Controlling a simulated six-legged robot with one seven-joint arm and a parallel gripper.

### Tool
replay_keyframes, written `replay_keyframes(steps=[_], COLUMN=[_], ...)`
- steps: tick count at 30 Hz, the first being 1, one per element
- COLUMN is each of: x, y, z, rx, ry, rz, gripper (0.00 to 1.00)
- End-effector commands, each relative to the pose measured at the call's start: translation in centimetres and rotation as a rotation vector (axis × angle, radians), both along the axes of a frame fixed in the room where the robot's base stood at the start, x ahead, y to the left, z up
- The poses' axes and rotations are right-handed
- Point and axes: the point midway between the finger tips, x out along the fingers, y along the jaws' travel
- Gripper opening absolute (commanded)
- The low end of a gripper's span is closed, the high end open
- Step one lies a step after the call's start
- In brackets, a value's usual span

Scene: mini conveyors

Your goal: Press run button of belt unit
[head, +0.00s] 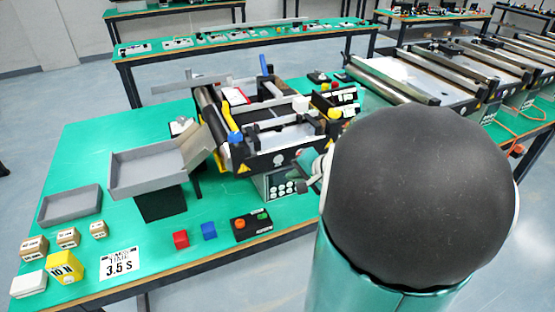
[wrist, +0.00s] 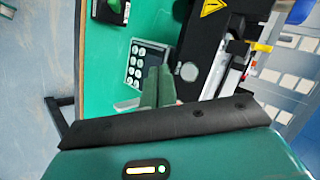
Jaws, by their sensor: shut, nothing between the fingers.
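The belt unit (head: 285,160) is a black-framed mini conveyor on the green table. A grey panel with several round white buttons (head: 281,189) sits low on its front side; the wrist view shows this panel too (wrist: 148,62). Which button is run cannot be read. Contact cannot be told. In the head view my arm hides part of the gripper.
A grey tray (head: 150,173) stands on a black block left of the unit. More conveyors (head: 430,75) stand at the right.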

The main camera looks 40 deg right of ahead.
Motion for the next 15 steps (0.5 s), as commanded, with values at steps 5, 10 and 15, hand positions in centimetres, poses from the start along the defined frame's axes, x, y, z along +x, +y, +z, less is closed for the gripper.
replay_keyframes(steps=[5, 10, 15], x=[2.4, 3.8, 4.3], y=[-0.4, -0.9, -1.1], z=[0.0, 0.0, 0.0], rx=[0.002, 0.0, 0.0], ry=[-0.001, -0.001, -0.002], rz=[0.003, 0.002, 0.002], gripper=[0.0, 0.0, 0.0])
